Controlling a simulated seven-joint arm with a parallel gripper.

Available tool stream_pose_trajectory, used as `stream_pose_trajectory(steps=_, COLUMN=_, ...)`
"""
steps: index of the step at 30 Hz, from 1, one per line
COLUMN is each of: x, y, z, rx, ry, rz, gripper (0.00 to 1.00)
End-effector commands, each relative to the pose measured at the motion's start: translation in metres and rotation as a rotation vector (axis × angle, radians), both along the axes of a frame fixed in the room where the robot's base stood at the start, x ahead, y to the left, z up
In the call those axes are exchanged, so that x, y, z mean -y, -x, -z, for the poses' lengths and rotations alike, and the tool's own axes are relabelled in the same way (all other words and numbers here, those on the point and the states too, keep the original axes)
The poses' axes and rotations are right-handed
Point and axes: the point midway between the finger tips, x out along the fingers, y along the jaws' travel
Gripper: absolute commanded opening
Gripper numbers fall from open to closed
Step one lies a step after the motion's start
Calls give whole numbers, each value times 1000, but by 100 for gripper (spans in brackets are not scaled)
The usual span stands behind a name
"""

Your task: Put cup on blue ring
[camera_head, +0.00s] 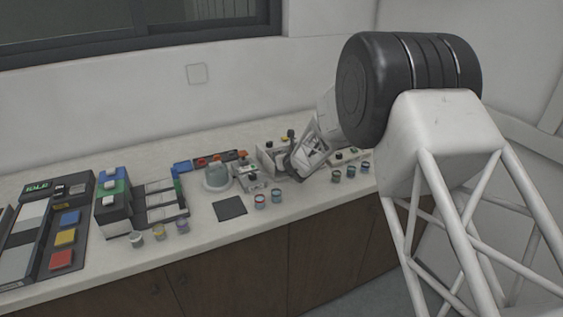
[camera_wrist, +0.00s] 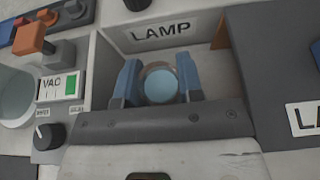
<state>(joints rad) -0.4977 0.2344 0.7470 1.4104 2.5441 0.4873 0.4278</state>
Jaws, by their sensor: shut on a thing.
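A small round cup (camera_wrist: 160,84) with a pale rim and light blue inside is between the two blue fingers of my gripper (camera_wrist: 158,82), which is shut on it. The cup is in front of the grey recess of a unit labelled LAMP (camera_wrist: 163,32); I cannot tell whether it touches the surface below. In the head view my gripper (camera_head: 297,164) is at the back right of the counter, and the held cup is hidden there. I cannot make out a blue ring for certain in either view.
In the wrist view, a VAC panel (camera_wrist: 58,86) with a knob and a glassy round vessel (camera_wrist: 14,97) stand left of the gripper. In the head view, several small cups (camera_head: 261,201) stand along the counter's front. A dark square mat (camera_head: 230,208) lies bare.

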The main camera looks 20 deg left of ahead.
Motion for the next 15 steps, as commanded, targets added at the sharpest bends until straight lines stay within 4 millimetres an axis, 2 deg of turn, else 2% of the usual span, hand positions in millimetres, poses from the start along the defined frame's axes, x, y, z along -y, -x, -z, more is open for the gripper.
stream_pose_trajectory(steps=4, x=0, y=0, z=13, rx=-2, ry=0, rz=2, gripper=13)
stream_pose_trajectory(steps=15, x=0, y=0, z=15, rx=0, ry=0, rz=1, gripper=13)
